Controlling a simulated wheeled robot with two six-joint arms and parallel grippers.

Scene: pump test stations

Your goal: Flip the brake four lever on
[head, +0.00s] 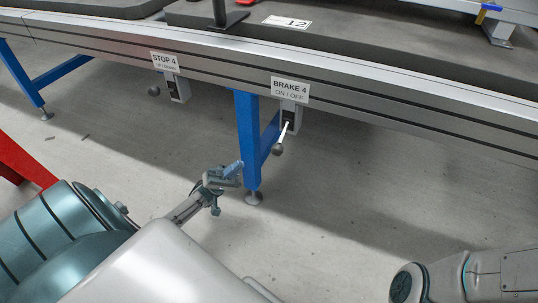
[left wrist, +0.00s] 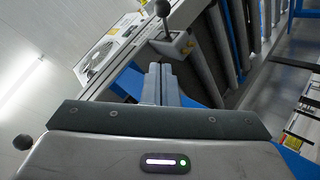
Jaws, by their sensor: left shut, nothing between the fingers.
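The brake four lever (head: 279,147) is a pale rod with a dark grey ball at its end. It slants downward out of a grey switch box (head: 292,117) under the sign BRAKE 4 ON / OFF (head: 290,90). My left gripper (head: 234,171) is shut and empty, below and to the left of the lever's ball, apart from it. In the left wrist view the shut fingers (left wrist: 161,84) point toward a lever with a dark ball (left wrist: 163,9) on a grey box (left wrist: 172,46), with a gap between. My right gripper is not in view.
A second lever (head: 155,90) sits under the sign STOP 4 (head: 164,63) to the left. Both boxes hang from an aluminium rail (head: 400,105). A blue table leg (head: 247,145) stands just behind my left gripper. Open floor (head: 370,190) lies to the right.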

